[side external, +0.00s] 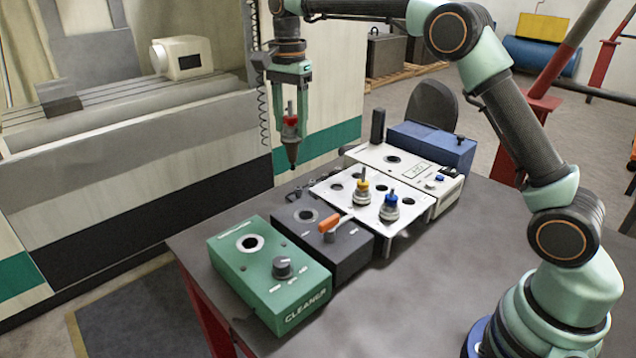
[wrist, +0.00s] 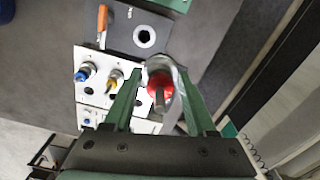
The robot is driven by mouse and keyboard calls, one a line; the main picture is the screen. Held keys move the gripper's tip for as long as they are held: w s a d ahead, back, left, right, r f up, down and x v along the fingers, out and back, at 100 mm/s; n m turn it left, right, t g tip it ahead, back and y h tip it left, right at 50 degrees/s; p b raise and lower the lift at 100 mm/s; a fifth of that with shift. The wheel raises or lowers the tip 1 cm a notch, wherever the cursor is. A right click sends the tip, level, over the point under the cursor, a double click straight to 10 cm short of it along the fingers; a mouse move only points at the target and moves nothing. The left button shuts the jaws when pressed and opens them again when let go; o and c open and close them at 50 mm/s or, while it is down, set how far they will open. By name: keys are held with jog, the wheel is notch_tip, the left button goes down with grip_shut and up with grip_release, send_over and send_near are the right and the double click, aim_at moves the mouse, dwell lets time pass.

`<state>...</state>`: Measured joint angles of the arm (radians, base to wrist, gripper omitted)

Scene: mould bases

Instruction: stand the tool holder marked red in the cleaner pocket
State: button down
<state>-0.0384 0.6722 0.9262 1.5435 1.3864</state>
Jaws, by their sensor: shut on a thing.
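The tool holder marked red (side external: 290,122) hangs upright in my gripper (side external: 291,116), its dark tapered end pointing down. It is in the air above the far edge of the table. In the wrist view its red band (wrist: 160,88) sits between the two green fingers of my gripper (wrist: 158,84), which is shut on it. The green cleaner box (side external: 268,274) stands at the near left end of the table. Its round pocket (side external: 250,243) has a light ring and looks empty. The cleaner lies below and to the left of the held holder in the side view.
A dark box (side external: 322,238) with an orange lever stands beside the cleaner. A white rack (side external: 345,205) holds a yellow-marked holder (side external: 362,190) and a blue-marked holder (side external: 389,206). A white device (side external: 405,170) and a blue box (side external: 431,147) stand behind. The table's front right is clear.

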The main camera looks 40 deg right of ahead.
jog(key=s+a+f+n, duration=0.1)
jog(key=s+a+f, duration=0.1)
jog(key=a, duration=0.5)
jog(key=s+a+f+n, duration=0.1)
jog(key=a+f, duration=0.1)
jog(key=a, duration=0.6)
jog(key=shift+s+d+f, duration=0.1)
jog(key=shift+f, duration=2.95)
jog(key=shift+d+f, duration=0.1)
jog(key=shift+f, duration=2.95)
jog(key=shift+c, duration=0.6)
grip_release()
notch_tip(320, 180, up, 12)
jog(key=shift+r, duration=0.1)
